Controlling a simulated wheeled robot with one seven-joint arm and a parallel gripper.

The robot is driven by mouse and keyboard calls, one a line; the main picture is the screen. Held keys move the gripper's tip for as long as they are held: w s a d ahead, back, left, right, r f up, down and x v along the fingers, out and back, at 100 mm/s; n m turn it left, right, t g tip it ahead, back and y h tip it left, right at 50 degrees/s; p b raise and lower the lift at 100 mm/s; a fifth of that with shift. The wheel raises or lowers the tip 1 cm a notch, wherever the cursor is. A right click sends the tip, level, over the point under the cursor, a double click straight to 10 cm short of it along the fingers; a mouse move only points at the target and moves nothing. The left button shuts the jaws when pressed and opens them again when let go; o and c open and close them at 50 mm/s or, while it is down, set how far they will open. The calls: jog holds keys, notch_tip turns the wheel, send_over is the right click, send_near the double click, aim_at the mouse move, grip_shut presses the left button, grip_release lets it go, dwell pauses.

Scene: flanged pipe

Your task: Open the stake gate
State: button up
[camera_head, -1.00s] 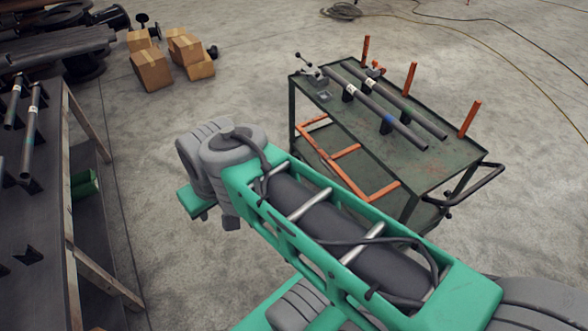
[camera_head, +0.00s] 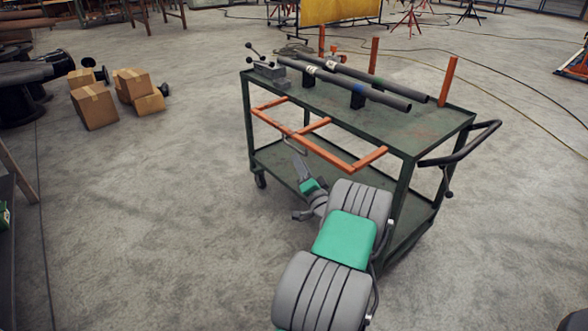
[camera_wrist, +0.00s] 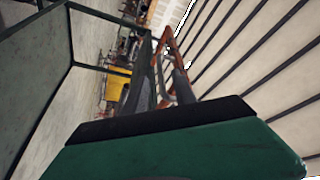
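The stake gate (camera_head: 318,124) is an orange bar frame along the near side of the green cart, just below its top edge. A thin grey curved handle (camera_head: 296,148) hangs at its middle bar. In the wrist view the gate's orange bars (camera_wrist: 166,48) stand ahead of the fingers. My gripper (camera_head: 302,168) is just below the handle, on the near side of the cart. In the wrist view (camera_wrist: 162,88) its two fingers look apart, with the grey handle between or just beyond them. I cannot tell whether they touch it.
The green cart (camera_head: 420,130) carries dark pipes (camera_head: 365,85) on black supports and a grey clamp (camera_head: 268,68). Orange posts (camera_head: 447,82) stand upright at its far edge. A black push handle (camera_head: 465,150) juts out right. Cardboard boxes (camera_head: 95,105) lie left; the floor between is clear.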

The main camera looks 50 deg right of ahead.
aim_at(294, 148)
jog(key=x, duration=0.7)
jog(key=shift+w+d+r, duration=0.15)
jog(key=shift+d+r, duration=0.05)
jog(key=shift+d, duration=0.15)
jog(key=shift+c, duration=0.5)
grip_shut()
dwell(0.5)
